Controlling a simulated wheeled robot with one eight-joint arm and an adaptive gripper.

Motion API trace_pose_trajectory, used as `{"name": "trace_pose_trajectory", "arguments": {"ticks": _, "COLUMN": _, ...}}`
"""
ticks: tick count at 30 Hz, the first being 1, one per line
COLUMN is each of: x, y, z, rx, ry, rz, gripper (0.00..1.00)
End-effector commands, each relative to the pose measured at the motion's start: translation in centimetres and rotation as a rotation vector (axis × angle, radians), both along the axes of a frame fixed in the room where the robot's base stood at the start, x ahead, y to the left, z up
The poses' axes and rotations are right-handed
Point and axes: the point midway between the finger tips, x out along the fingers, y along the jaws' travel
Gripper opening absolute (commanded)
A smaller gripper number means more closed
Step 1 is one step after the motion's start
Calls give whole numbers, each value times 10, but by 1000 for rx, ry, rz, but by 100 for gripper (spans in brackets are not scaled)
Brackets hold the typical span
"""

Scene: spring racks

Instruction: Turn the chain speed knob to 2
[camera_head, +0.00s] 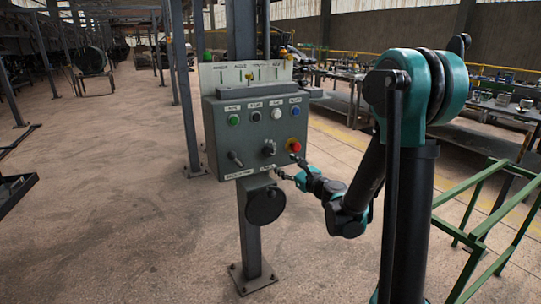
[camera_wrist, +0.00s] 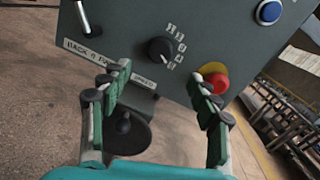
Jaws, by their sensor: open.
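The likely chain speed knob is a round black dial (camera_wrist: 160,49) with a column of white numbers beside it, in the upper middle of the wrist view. It also shows low on the front of the grey control box (camera_head: 269,149) in the head view. I cannot read which number it points to. My gripper (camera_wrist: 160,72) is open and empty, its two fingers spread to either side below the dial. In the head view my gripper (camera_head: 288,166) is close to the lower right of the box. The fingers appear apart from the knob.
A red emergency button (camera_wrist: 215,82) on a yellow base is close by my right finger. A lever switch (camera_wrist: 91,37) is left of the dial. A round black part (camera_head: 265,206) hangs below the box on the post. Green rails (camera_head: 480,215) stand at right.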

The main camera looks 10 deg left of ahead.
Motion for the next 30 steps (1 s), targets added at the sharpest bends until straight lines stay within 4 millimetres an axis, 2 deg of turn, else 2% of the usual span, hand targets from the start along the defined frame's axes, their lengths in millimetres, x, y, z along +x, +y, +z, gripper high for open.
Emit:
{"name": "trace_pose_trajectory", "arguments": {"ticks": 9, "x": 50, "y": 40, "z": 0, "rx": -1, "ry": 0, "rz": 2, "gripper": 61}}
{"name": "trace_pose_trajectory", "arguments": {"ticks": 15, "x": 73, "y": 57, "z": 0, "rx": -1, "ry": 0, "rz": 1, "gripper": 61}}
{"name": "trace_pose_trajectory", "arguments": {"ticks": 21, "x": 83, "y": 65, "z": 0, "rx": -2, "ry": -1, "rz": 0, "gripper": 61}}
{"name": "trace_pose_trajectory", "arguments": {"ticks": 30, "x": 84, "y": 66, "z": 0, "rx": -2, "ry": -1, "rz": 0, "gripper": 60}}
